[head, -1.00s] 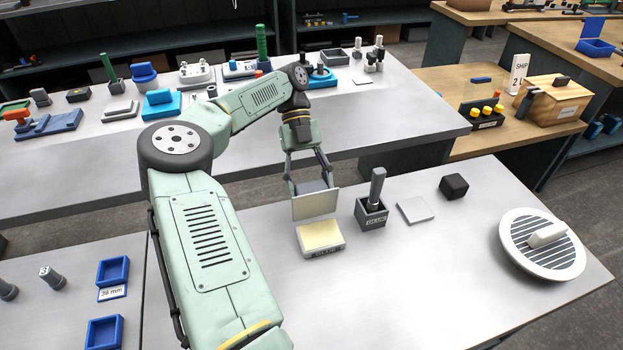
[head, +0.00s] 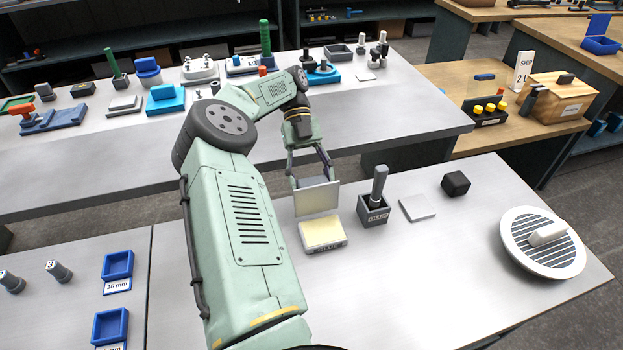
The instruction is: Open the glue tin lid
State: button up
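The glue tin (head: 323,235) is a low grey box with a cream top face, on the near metal bench. Its label is too small to read surely. The lid (head: 317,198), a thin cream-faced plate, stands up nearly vertical at the tin's back edge. My gripper (head: 311,182) reaches down from behind the lid. Its two fingers are spread on either side of a grey block at the back of the lid. The lid hides the fingertips, so I cannot tell whether they press on that block.
Right of the tin stand a grey holder (head: 373,214) with an upright handle, a flat light plate (head: 417,208) and a black cube (head: 455,184). A round slatted cover (head: 542,262) lies farther right. Blue trays (head: 117,265) lie at left. Bench in front of the tin is clear.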

jog(key=o, duration=0.4)
jog(key=shift+o, duration=0.2)
jog(key=shift+s, duration=0.15)
